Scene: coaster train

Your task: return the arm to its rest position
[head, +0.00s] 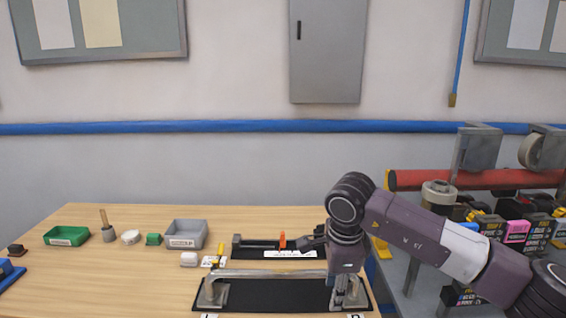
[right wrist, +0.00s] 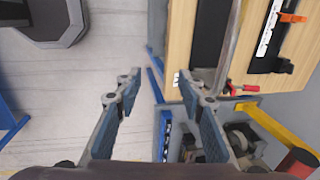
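My right arm comes in from the right in the head view and bends down at a dark joint. My right gripper (head: 345,285) points down by the right end of a metal rail on a black mat (head: 275,295). In the right wrist view my right gripper (right wrist: 170,88) has its two blue-padded fingers wide apart, with nothing between them. Below them are the table's edge and the grey floor (right wrist: 100,80). The rail (right wrist: 228,48) lies to the upper right there. My left gripper is not in view.
The wooden table (head: 120,285) holds a green tray (head: 67,236), a grey bin (head: 185,233) and an orange-levered fixture (head: 283,240). A crowded rack with a red roll (head: 480,179) stands at the right, close to my arm.

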